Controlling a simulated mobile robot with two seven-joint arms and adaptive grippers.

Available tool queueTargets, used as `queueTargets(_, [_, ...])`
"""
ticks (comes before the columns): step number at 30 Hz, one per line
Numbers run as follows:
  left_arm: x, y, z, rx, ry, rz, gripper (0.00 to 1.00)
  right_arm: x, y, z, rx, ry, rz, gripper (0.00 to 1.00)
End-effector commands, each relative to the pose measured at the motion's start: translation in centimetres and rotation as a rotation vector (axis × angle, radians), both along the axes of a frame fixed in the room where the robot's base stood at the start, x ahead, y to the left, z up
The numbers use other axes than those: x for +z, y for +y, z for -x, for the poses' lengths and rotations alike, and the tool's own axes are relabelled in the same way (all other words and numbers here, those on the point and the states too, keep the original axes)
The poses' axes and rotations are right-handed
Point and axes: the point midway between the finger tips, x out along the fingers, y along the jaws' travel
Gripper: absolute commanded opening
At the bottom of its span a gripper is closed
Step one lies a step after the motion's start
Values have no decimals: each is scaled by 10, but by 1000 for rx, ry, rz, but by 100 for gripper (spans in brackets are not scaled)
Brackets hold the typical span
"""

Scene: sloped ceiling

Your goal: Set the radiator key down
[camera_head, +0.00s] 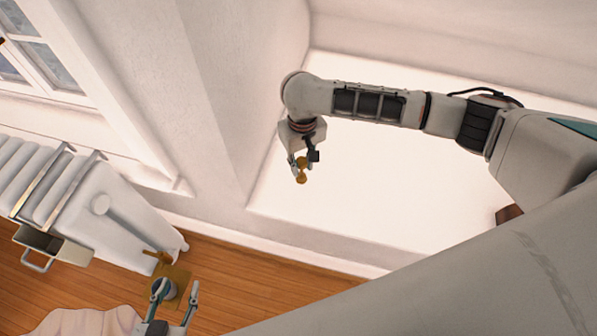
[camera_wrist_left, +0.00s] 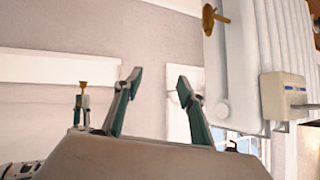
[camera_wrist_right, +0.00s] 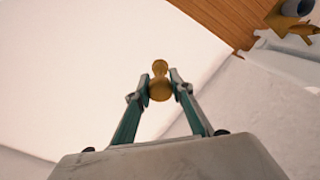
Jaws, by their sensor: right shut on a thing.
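The radiator key (camera_head: 301,172) is a small brass piece with rounded ends. My right gripper (camera_head: 303,160) is shut on it, and the key sticks out past the fingertips. In the right wrist view the key (camera_wrist_right: 160,82) sits between the two fingers, over a plain pale background. It also shows small in the left wrist view (camera_wrist_left: 83,86). My left gripper (camera_head: 178,291) is open, with a gap between its fingers, low in the head view. In the left wrist view nothing is between its fingers (camera_wrist_left: 159,79).
A white radiator (camera_head: 112,212) stands at the left, with a metal box with a handle (camera_head: 52,246) on it. A brass fitting (camera_head: 158,256) and a brass plate (camera_head: 183,277) are near its foot. A broad, bare white surface (camera_head: 350,190) lies behind my right gripper. Wooden floor (camera_head: 230,262) shows below.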

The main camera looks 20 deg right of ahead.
Motion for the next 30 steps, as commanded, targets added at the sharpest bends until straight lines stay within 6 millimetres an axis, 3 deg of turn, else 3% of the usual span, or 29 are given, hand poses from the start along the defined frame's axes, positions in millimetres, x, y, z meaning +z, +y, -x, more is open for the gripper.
queueTargets(1, [-4, -1, 2, -1, 5, 2, 40, -11, 0, 1, 0, 5, -1, 0])
queueTargets(8, [-3, -3, 1, -4, 2, 6, 40, -20, 0, -1, 0, -2, -1, 0])
queueTargets(15, [-11, -7, 2, -11, 10, 16, 40, -58, 0, 2, -1, 6, -2, 0])
queueTargets(28, [0, -8, -4, -12, -11, 18, 40, -56, 0, -2, -2, -6, -1, 0])
queueTargets(29, [-1, -8, -4, -13, -9, 17, 40, -57, 0, -2, -2, -6, -1, 24])
queueTargets(30, [-2, -8, -3, -12, -7, 18, 40, -57, 0, -2, -2, -5, -1, 35])
